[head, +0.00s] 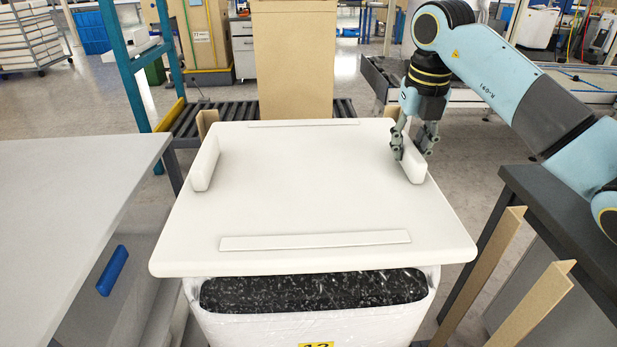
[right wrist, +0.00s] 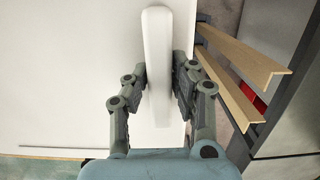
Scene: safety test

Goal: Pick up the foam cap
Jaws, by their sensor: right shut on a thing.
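The foam cap (head: 310,190) is a wide white slab with raised ribs on its left and right and flat strips at its front and back. It lies roughly level over a plastic-wrapped white package with a speckled black top (head: 315,290). My right gripper (head: 411,150) is at the cap's right side, its fingers on either side of the right rib (head: 412,167). In the right wrist view my right gripper (right wrist: 160,85) straddles the same rib (right wrist: 157,50) and is shut on it. Whether the cap touches the package cannot be told. My left gripper is not in view.
A grey table (head: 70,180) stands close on the left, a dark table (head: 560,230) on the right. Brown corner posts (head: 482,270) stand at the right front. A roller conveyor (head: 190,118) and a tall cardboard piece (head: 293,60) are behind the cap.

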